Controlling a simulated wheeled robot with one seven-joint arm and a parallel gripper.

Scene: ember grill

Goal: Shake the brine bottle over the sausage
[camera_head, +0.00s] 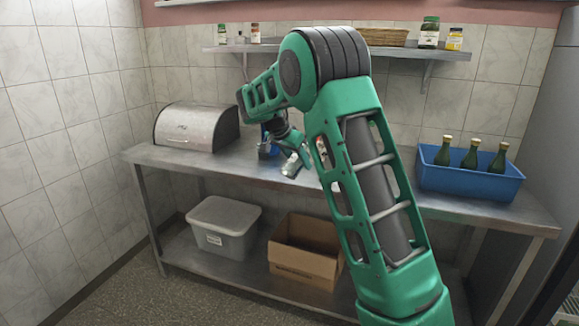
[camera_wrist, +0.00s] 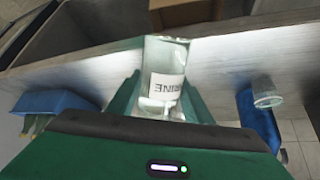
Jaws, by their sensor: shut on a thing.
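The brine bottle (camera_wrist: 165,75) is clear, with a white label whose lettering reads upside down in the wrist view. My gripper (camera_wrist: 160,98) is shut on it, with a green finger on either side. In the head view my gripper (camera_head: 290,147) is at the far end of my arm, low over the metal table. The bottle shows there as a small pale shape (camera_head: 292,164), seemingly tilted. I cannot make out a sausage in either view; my arm hides part of the table.
A blue object (camera_head: 267,147) stands close to the left of my gripper; it also shows in the wrist view (camera_wrist: 258,122). A steel bread bin (camera_head: 195,127) is further left. A blue crate (camera_head: 465,183) with green bottles stands at right. A shelf (camera_head: 300,47) hangs above.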

